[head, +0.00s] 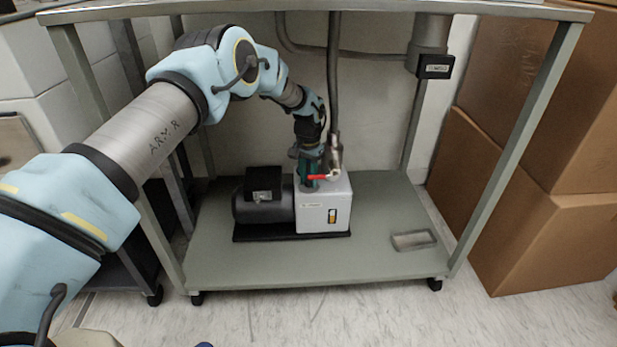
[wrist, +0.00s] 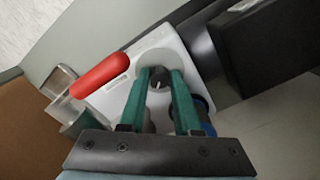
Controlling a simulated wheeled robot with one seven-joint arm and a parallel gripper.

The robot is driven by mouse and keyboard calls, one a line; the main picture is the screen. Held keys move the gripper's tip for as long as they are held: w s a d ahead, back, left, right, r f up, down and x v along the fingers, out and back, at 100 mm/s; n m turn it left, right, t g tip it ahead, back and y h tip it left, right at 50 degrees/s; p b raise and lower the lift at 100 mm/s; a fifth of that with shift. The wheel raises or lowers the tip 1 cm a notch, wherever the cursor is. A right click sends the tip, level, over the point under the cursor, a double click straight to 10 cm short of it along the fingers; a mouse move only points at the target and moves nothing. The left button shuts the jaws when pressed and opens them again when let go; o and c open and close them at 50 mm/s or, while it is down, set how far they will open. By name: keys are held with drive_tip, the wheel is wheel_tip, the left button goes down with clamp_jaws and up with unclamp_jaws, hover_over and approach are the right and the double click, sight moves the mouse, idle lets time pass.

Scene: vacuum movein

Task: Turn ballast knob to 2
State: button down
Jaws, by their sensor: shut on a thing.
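The vacuum pump (head: 322,207) stands on the lower shelf of a grey-green cart, with a white box body and a dark motor at its left. My gripper (head: 310,180) reaches down to the top of the white box. In the wrist view its two green fingers (wrist: 158,80) are closed on the sides of a small dark ballast knob (wrist: 158,84) with a light mark on it. The knob sits on a round pale plate (wrist: 165,58) on the pump's top. I cannot read any numbers around it. In the head view the knob is hidden by my gripper.
A red valve handle (head: 317,177) sits close beside my gripper, and it shows at left in the wrist view (wrist: 99,75). A grey hose (head: 333,80) rises from the metal fitting. A small tray (head: 413,240) lies on the shelf at right. Cardboard boxes (head: 550,215) stand right of the cart.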

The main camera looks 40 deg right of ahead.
drive_tip(key=shift+m, duration=1.1)
drive_tip(key=c, duration=0.6)
unclamp_jaws()
